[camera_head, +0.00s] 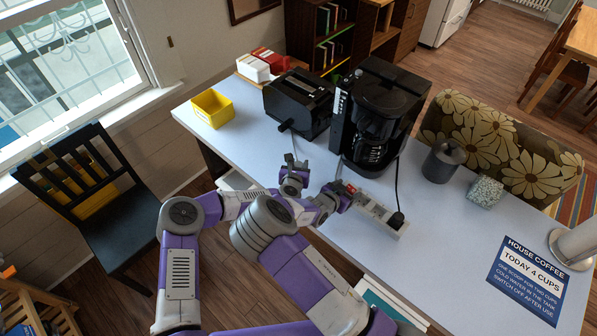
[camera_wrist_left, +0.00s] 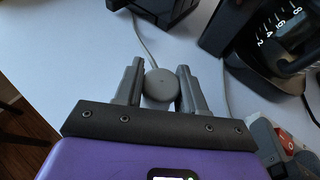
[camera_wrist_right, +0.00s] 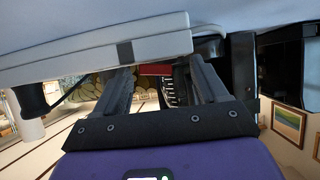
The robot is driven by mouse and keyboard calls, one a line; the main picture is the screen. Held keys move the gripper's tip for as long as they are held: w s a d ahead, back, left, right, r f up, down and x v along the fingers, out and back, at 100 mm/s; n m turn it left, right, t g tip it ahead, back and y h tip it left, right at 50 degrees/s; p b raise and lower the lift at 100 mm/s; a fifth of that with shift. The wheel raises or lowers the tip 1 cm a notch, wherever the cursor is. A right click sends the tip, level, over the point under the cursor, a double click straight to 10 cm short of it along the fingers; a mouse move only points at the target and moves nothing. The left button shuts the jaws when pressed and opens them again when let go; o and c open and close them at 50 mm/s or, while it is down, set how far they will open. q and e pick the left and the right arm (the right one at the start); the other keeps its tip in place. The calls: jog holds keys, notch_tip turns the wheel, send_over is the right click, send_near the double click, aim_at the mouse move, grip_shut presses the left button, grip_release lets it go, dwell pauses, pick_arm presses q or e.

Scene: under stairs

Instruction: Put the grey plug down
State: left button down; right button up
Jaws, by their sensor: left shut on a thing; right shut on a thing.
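The grey plug (camera_wrist_left: 161,86) is round-faced and sits between the fingers of my left gripper (camera_wrist_left: 160,88), which is shut on it. A pale cord runs from it toward the toaster. In the head view my left gripper (camera_head: 294,163) is over the table's front edge, left of the power strip; the plug is mostly hidden there. The white power strip (camera_head: 377,212) has a red switch and a black plug (camera_head: 397,220) at its right end. My right gripper (camera_head: 346,190) is shut on the strip's left end. The strip (camera_wrist_right: 90,62) also shows in the right wrist view.
The black toaster (camera_head: 298,100) and the coffee maker (camera_head: 378,110) stand behind the grippers. A yellow box (camera_head: 212,110) is at the left. A grey canister (camera_head: 443,162), a speckled cube (camera_head: 485,191) and a blue sign (camera_head: 528,280) are at the right. Table space right of the strip is clear.

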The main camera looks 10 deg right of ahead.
pick_arm(q)
jog(key=shift+f, duration=1.65)
jog(key=shift+f, duration=0.15)
jog(key=c, duration=0.7)
grip_release()
jog(key=shift+o, duration=0.2)
jog(key=shift+s+r, duration=0.15)
jog(key=shift+r, duration=0.1)
jog(key=shift+v, duration=3.65)
